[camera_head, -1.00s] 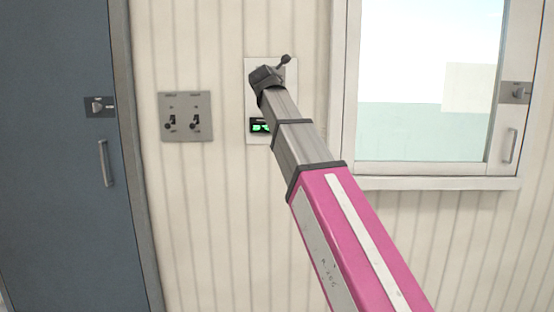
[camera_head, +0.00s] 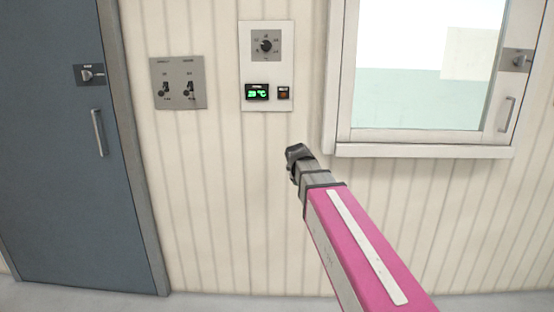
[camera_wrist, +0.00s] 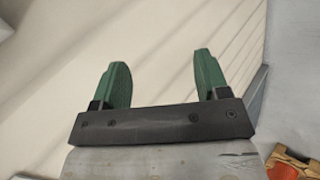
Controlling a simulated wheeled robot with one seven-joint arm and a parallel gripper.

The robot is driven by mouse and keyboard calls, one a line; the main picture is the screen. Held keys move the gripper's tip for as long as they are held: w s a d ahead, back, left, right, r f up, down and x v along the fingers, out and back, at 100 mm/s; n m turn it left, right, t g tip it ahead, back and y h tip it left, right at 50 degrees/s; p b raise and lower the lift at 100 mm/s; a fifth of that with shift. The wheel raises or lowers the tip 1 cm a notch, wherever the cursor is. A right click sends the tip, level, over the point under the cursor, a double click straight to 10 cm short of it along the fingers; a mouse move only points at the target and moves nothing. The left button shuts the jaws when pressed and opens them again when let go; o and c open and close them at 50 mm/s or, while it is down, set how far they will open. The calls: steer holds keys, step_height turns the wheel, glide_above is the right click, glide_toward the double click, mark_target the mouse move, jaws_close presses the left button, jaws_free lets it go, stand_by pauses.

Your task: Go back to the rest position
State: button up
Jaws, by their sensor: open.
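My gripper (camera_wrist: 163,80) shows in the wrist view with two green fingers standing wide apart and nothing between them. A pale wall lies beyond the fingers. In the head view my arm reaches up from the lower right, and its dark end (camera_head: 298,153) is below the thermostat panel (camera_head: 282,98), apart from it. The fingers cannot be made out in the head view. The panel has a round dial (camera_head: 266,45) and a green display (camera_head: 257,92) that appears to read a temperature in °C.
A grey plate with two switches (camera_head: 178,83) is left of the panel. A blue-grey door (camera_head: 50,180) with a handle stands at the left. A window (camera_head: 425,70) with a projecting sill (camera_head: 425,151) is at the right. The wall around my arm's end is bare.

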steer(key=s+d+f+m+g, duration=0.2)
steer(key=s+d+f+m, duration=0.1)
steer(key=s+f, duration=0.4)
steer(key=s+d+f+m+g+y, duration=0.1)
steer(key=s+d+f+m+g, duration=0.2)
steer(key=f, duration=0.9)
steer(key=s+d+f+m+g, duration=0.3)
steer(key=s+f+m, duration=0.5)
steer(key=s+f, duration=0.2)
steer(key=s, duration=0.2)
steer(key=shift+s+d+f+y, duration=0.3)
steer(key=shift+s+y, duration=0.1)
steer(key=shift+a, duration=0.1)
